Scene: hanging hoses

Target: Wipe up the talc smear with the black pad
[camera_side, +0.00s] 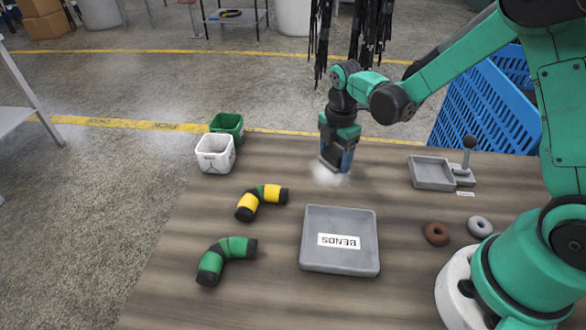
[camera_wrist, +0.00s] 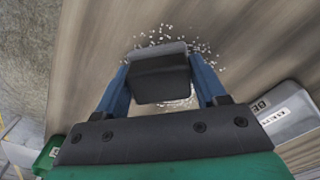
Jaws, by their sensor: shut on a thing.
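My gripper (camera_wrist: 160,84) is shut on the black pad (camera_wrist: 161,79), with one blue finger on each side of it. In the side view my gripper (camera_side: 337,165) points down at the far part of the table, at the talc smear. The talc smear (camera_side: 328,176) is a white patch there. In the wrist view white talc specks (camera_wrist: 180,40) show around the pad's far edge and some white shows beside its near edge. The pad covers the middle of the smear. The pad is at or very close to the table surface; I cannot tell if it touches.
A grey tray marked BENDS (camera_side: 340,255) lies nearer on the table. Yellow (camera_side: 262,201) and green (camera_side: 227,259) bends lie left of it. White (camera_side: 215,153) and green (camera_side: 228,125) bins stand at the left edge. A small grey tray (camera_side: 432,173) is right. Black hoses (camera_side: 368,30) hang behind.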

